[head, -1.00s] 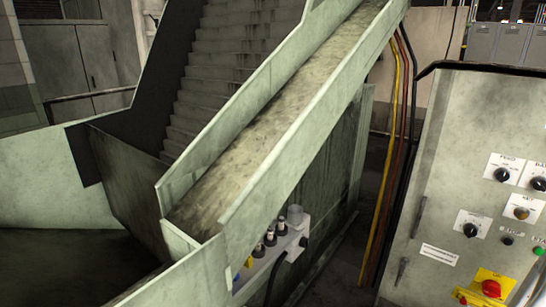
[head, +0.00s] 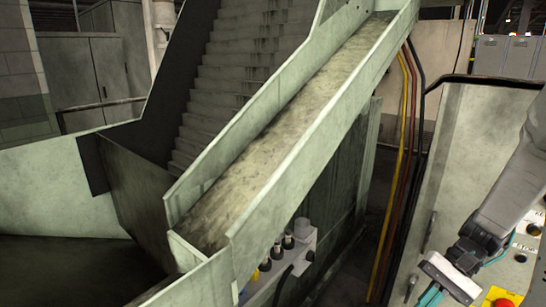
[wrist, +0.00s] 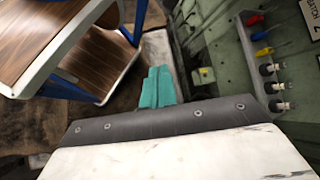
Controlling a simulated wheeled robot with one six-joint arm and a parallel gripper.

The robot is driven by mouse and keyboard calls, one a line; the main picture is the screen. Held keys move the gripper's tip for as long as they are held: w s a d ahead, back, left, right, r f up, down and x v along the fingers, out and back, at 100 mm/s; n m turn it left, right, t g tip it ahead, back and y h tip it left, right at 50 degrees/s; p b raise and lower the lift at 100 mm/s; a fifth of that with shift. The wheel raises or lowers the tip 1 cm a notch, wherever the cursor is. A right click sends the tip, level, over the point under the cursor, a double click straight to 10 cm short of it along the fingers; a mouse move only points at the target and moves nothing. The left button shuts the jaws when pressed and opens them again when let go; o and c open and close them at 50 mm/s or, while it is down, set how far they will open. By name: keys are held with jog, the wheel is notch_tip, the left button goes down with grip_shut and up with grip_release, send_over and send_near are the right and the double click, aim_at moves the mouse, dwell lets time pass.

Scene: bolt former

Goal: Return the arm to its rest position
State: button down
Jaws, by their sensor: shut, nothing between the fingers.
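My gripper shows at the lower right of the head view (head: 430,297), in front of the control cabinet, with my grey arm reaching in from the right edge. Its white body and teal fingers show there. In the wrist view the two teal fingers (wrist: 157,88) lie side by side, shut, with nothing between them. The gripper's pale body and dark bracket fill the bottom of the wrist view. The arm hides part of the cabinet's panel.
The control cabinet (head: 460,140) stands close behind my arm, with a red knob (head: 503,300) low on it. The sloping conveyor chute (head: 270,150) fills the middle. A wood-topped table with a blue frame (wrist: 75,40) and a green wall with fittings (wrist: 207,40) flank my gripper.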

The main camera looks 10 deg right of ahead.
jog(key=s+a+r+n+t+h, duration=0.2)
jog(key=s+a+r+n+h, duration=0.2)
jog(key=r, duration=0.5)
jog(key=s+a+r+n+t+h, duration=0.1)
jog(key=s+a+r+n+h, duration=0.3)
jog(key=a+r, duration=0.3)
notch_tip(320, 180, up, 2)
jog(key=shift+s+a+r+t+h, duration=0.1)
jog(key=shift+s+a+t+h, duration=0.15)
jog(key=shift+s+t+h, duration=0.25)
